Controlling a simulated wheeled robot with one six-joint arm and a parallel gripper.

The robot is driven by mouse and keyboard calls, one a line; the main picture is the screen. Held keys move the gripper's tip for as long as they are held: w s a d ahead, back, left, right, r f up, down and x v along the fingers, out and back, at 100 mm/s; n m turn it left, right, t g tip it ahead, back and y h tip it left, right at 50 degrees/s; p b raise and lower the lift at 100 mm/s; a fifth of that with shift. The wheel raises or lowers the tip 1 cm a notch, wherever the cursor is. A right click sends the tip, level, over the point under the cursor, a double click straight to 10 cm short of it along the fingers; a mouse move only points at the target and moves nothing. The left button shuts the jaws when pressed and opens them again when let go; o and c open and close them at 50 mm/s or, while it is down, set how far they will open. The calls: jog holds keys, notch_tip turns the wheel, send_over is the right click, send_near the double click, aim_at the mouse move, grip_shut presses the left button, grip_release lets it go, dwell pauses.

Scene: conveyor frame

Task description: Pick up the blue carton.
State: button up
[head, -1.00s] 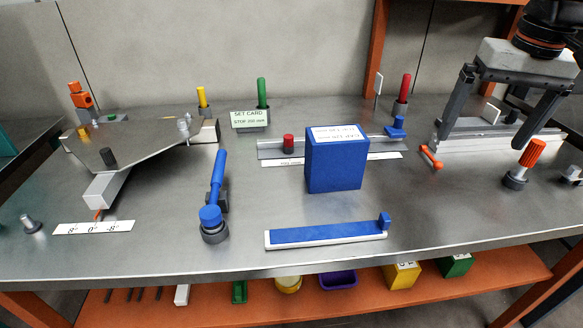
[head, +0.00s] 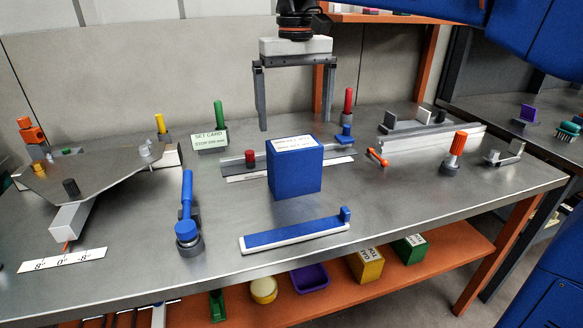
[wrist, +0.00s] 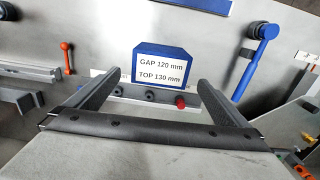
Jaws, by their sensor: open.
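The blue carton (head: 295,172) stands upright on the grey metal table, with a white label on its top. In the wrist view the carton (wrist: 162,52) shows between and beyond the two fingers, its label reading "GAP 120 mm" and "TOP 130 mm". My gripper (head: 296,125) is open and empty, pointing down, above and behind the carton in the head view. Its two fingers are wide apart and do not appear to touch the carton. In the wrist view the gripper (wrist: 150,85) spans wider than the carton.
A rail with a red knob (head: 250,158) runs close behind the carton. A blue-topped bar (head: 295,233) lies in front, and a blue lever (head: 187,205) stands to the left. Green (head: 219,115) and red (head: 348,103) posts stand behind. An orange-handled knob (head: 459,143) is at right.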

aim_at(295, 143)
notch_tip(295, 143, down, 6)
jog(key=shift+f, duration=0.1)
jog(key=shift+a+f, duration=0.1)
jog(key=shift+f, duration=2.65)
jog(key=c, duration=0.8)
